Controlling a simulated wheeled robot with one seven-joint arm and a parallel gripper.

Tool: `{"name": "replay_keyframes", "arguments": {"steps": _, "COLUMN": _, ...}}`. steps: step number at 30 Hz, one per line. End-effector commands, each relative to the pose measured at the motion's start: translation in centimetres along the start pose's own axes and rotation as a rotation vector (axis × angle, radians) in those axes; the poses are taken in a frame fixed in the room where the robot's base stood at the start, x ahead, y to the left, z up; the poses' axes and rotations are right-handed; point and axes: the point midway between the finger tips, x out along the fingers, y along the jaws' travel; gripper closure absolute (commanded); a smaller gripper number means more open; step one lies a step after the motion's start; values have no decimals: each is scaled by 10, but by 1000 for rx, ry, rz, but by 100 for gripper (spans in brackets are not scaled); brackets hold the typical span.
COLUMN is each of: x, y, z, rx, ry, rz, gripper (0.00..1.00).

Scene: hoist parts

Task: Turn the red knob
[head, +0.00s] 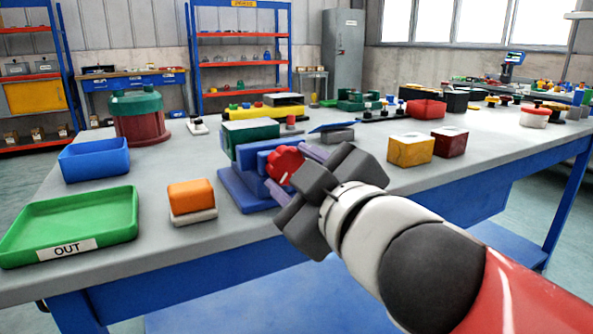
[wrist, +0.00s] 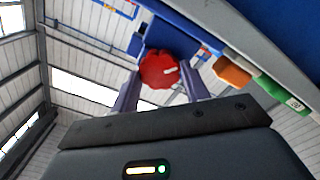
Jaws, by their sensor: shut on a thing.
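The red knob (head: 284,163) is on the front of a blue stepped block (head: 238,186) on the table. It has a lobed rim, and in the wrist view the knob (wrist: 160,70) shows a white mark on its face, pointing right. My gripper (head: 290,169) reaches it from the front right, with its two fingers on opposite sides of the knob. In the wrist view my gripper (wrist: 160,84) also has a finger on either side of the knob and is shut on it. The exact finger contact is partly hidden.
An orange block (head: 191,197) on a pale base, a blue bin (head: 93,160) and a green OUT tray (head: 75,222) stand to the left. Yellow (head: 410,149) and dark red (head: 450,141) boxes stand to the right. Bare grey tabletop (head: 150,168) lies left of the blue block.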

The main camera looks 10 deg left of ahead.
Motion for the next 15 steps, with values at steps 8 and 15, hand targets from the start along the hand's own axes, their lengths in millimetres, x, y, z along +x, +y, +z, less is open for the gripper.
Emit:
{"name": "replay_keyframes", "arguments": {"steps": 8, "x": 0, "y": 2, "z": 3, "rx": -259, "ry": -9, "rz": 3, "gripper": 77}}
{"name": "replay_keyframes", "arguments": {"steps": 15, "x": 0, "y": 1, "z": 3, "rx": -455, "ry": -8, "rz": 2, "gripper": 77}}
